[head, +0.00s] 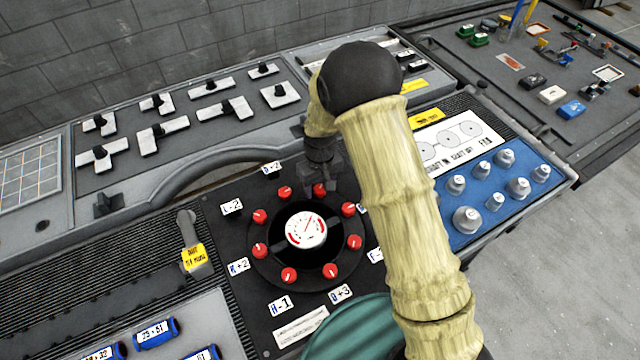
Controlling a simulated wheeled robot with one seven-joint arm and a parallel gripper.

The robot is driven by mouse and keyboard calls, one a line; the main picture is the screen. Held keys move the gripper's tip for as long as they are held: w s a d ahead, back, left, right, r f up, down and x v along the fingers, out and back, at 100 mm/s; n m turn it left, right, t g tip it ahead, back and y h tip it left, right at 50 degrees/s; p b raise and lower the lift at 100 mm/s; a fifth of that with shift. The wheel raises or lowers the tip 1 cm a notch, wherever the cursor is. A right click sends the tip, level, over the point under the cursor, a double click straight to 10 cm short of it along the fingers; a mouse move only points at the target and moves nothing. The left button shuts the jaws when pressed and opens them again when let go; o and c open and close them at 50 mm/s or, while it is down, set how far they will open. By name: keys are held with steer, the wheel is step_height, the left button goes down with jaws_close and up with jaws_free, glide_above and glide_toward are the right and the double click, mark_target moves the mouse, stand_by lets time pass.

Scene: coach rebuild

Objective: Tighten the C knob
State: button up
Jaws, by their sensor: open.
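A ring of several red knobs surrounds a round white gauge (306,230) on a black dial plate (262,228). My gripper (322,182) is dark and points down at the top red knob (320,190), whose upper part it partly covers. It is open; I cannot tell whether its fingers touch the knob. White labels sit around the ring, among them L-2 (231,207), R+2 (238,267), H-1 (281,306) and O+3 (341,293). I can read no C label; the labels at upper right are hidden or partly hidden by my gripper and arm.
A curved grey handle (215,158) arches behind the dial. A blue panel with several silver knobs (467,219) lies to the right, and a grey lever with a yellow tag (193,257) to the left. Black-knobbed switches (210,86) fill the back panel.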

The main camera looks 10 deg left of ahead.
steer(key=shift+c, duration=0.4)
steer(key=c, duration=0.9)
steer(key=shift+m, duration=0.4)
steer(key=m, duration=0.4)
steer(key=shift+r+p, duration=0.1)
steer(key=shift+p, duration=0.25)
steer(key=m+p, duration=0.1)
steer(key=m, duration=0.3)
steer(key=shift+m, duration=0.4)
steer(key=m+p, duration=0.1)
steer(key=m, duration=0.3)
steer(key=shift+m+p, duration=0.8)
steer(key=shift+m, duration=1.4)
